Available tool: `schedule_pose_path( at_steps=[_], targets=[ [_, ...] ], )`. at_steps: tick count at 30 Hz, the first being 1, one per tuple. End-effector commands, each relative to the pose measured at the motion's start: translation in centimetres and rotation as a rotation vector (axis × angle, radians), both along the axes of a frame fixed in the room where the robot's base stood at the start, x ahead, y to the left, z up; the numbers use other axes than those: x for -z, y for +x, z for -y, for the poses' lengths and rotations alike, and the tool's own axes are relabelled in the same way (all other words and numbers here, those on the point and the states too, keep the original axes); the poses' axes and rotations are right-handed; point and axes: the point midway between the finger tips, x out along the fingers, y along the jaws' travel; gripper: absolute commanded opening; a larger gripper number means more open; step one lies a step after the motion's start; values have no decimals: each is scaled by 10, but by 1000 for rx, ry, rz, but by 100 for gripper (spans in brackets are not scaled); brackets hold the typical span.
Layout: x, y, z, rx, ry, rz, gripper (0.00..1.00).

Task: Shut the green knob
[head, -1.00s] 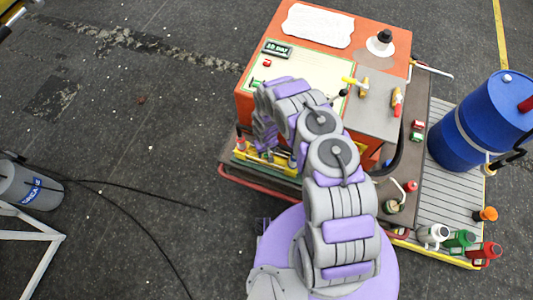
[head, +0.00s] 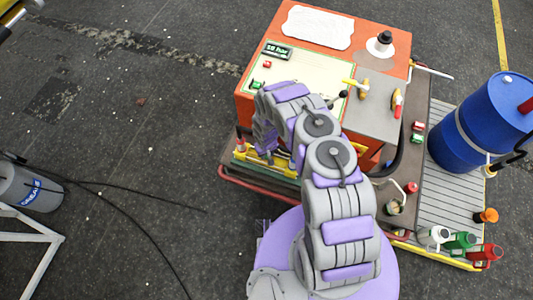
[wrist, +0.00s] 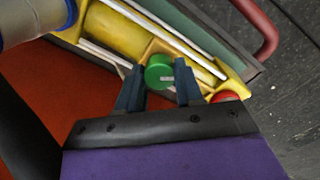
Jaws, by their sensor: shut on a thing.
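The green knob (wrist: 159,70) shows in the wrist view, round with a small pale mark on its face, at the edge of a yellow frame (wrist: 190,62). My gripper (wrist: 158,78) has its two dark fingers on either side of the knob and is shut on it. In the head view my arm reaches over the front left of the orange machine (head: 310,22). There my gripper and this knob are hidden behind the arm.
A red knob (wrist: 226,96) sits close to the right finger, and a red rail (wrist: 258,28) runs beyond. A grey-blue cylinder (wrist: 30,18) is at upper left. A blue barrel (head: 470,130) stands right of the machine; open floor lies left.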

Motion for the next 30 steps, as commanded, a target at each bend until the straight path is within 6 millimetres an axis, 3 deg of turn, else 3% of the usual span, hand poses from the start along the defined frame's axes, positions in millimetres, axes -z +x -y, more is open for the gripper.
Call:
schedule_pose_path(
  at_steps=[3, 13, 30],
  targets=[
    [0, 0, 0, 0, 0, 0, 5],
    [0, 0, -1, 68, 0, 0, 5],
    [-1, 0, -1, 463, -1, 0, 5]
  ],
)
